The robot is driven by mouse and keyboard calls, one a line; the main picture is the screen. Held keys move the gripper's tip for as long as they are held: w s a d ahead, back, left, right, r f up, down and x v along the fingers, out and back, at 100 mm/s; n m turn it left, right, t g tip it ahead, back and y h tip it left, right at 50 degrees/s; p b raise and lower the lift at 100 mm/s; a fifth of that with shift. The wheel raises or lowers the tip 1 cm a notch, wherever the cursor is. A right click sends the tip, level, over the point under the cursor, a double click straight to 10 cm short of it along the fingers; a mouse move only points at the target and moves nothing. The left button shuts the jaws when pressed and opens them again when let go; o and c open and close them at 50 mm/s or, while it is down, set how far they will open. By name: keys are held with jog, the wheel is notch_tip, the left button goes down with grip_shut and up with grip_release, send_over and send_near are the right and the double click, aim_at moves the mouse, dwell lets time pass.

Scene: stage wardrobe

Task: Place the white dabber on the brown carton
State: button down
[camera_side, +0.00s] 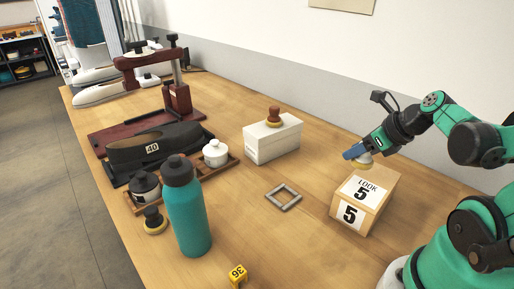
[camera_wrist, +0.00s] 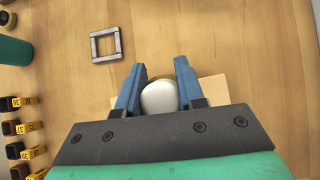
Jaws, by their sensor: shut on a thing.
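The brown carton (camera_side: 375,217) stands on the table at the right, with white labels reading "LOOK 5" and "5". Part of its top (camera_wrist: 212,90) shows in the wrist view behind my jaws. My gripper (camera_side: 356,153) is over the carton's top, its blue fingers shut on the white dabber. The dabber's pale pad (camera_side: 365,163) points down at the carton's top; I cannot tell whether it touches. In the wrist view the dabber's rounded white handle (camera_wrist: 160,97) sits between the fingers of my gripper (camera_wrist: 160,80).
A grey square frame (camera_side: 283,198) lies left of the carton. A white box (camera_side: 270,142) bears a brown dabber (camera_side: 273,117). Bare table surrounds the carton's left side.

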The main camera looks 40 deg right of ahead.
aim_at(354, 161)
jog(key=shift+f, duration=1.4)
jog(key=shift+f, duration=0.15)
jog(key=c, duration=0.5)
grip_release()
jog(key=shift+c, duration=0.2)
jog(key=shift+r, duration=0.2)
